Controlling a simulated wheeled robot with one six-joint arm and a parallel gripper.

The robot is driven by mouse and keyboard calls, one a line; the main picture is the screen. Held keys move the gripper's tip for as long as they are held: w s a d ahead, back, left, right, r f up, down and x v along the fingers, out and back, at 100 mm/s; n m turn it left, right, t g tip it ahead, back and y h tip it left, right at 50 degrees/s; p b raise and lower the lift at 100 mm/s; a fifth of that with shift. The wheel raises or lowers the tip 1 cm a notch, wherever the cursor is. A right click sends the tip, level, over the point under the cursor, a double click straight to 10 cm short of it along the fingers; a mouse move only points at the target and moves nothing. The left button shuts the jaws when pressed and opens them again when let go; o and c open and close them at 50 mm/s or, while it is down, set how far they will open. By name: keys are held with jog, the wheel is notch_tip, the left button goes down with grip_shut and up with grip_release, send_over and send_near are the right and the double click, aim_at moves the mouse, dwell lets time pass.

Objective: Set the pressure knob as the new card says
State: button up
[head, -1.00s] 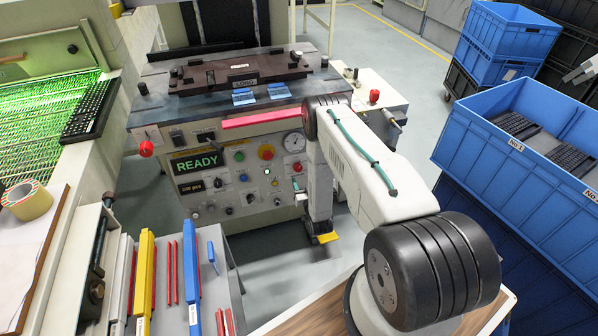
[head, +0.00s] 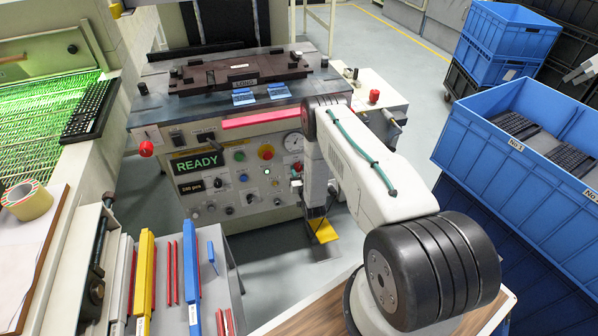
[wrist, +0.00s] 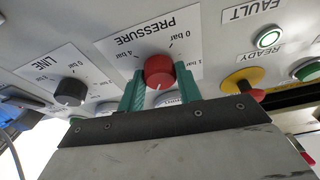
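The red pressure knob (wrist: 159,71) sits in the middle of the wrist view, on a white plate lettered PRESSURE, upside down there. Scale marks with 0, 1 and 4 bar show around it. My gripper (wrist: 160,85) has one green finger on each side of the knob, close against its sides, and looks shut on it. The knob's pointer is not clear to me. In the head view the red knob (head: 298,167) shows beside my arm below the round gauge (head: 293,142); my fingers are hidden there. I cannot pick out a readable card.
The LINE knob (wrist: 69,91) is black, left of the pressure knob in the wrist view. A red button on a yellow base (wrist: 242,83) is at its right. The machine's display (head: 197,162) reads READY. Blue crates (head: 520,150) stand at the right.

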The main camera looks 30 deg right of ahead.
jog(key=shift+n, duration=0.3)
jog(key=n+y, duration=0.1)
jog(key=n, duration=0.2)
jog(key=shift+d+y, duration=0.1)
jog(key=shift+y, duration=0.2)
jog(key=n, duration=0.2)
jog(key=n+y, duration=0.1)
jog(key=n, duration=0.1)
jog(key=shift+r+n+y, duration=0.1)
jog(key=shift+n+y, duration=0.2)
jog(key=shift+n, duration=0.1)
jog(key=n+y, duration=0.1)
jog(key=n, duration=0.2)
jog(key=n+y, duration=0.1)
jog(key=n, duration=0.3)
jog(key=shift+d+g, duration=0.15)
jog(key=shift+g, duration=0.25)
jog(key=shift+n, duration=0.4)
jog(key=o, duration=1)
